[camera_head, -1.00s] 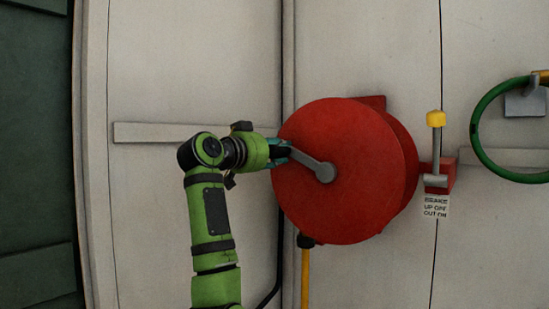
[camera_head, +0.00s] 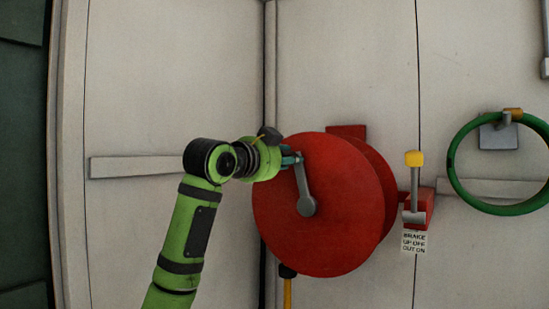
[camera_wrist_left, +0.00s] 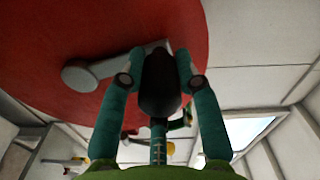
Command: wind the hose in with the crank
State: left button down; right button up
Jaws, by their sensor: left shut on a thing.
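The red hose reel (camera_head: 335,235) is fixed to the pale wall. Its grey crank (camera_head: 304,188) points up and slightly left from the hub. My left gripper (camera_head: 290,160) is at the crank's outer end, and its fingers are closed around the dark crank handle (camera_wrist_left: 160,85). The crank arm (camera_wrist_left: 95,72) also shows against the red disc in the left wrist view. The yellow hose (camera_head: 287,292) hangs below the reel from a black fitting (camera_head: 287,271). My right gripper is not in view.
Right of the reel, a brake lever with a yellow knob (camera_head: 414,158) stands upright above a label (camera_head: 414,242). A green ring (camera_head: 453,180) hangs further right. A pale rail (camera_head: 135,167) runs along the wall behind my left arm.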

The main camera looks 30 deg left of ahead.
pick_arm(q)
jog(key=shift+s+d+r+m+p, duration=0.1)
jog(key=shift+d+r+m+p, duration=0.15)
jog(key=shift+d+m, duration=0.35)
jog(key=shift+d+r+m+p, duration=0.1)
jog(key=shift+d+m+p, duration=0.1)
jog(key=shift+d+m, duration=0.35)
jog(key=shift+d+f, duration=0.1)
jog(key=shift+d, duration=0.2)
jog(key=shift+m, duration=0.25)
jog(key=c, duration=0.9)
grip_release()
jog(key=shift+d, duration=0.45)
jog(key=shift+s+a, duration=0.15)
jog(key=shift+a, duration=0.05)
jog(key=s, duration=1.2)
jog(key=shift+a, duration=0.25)
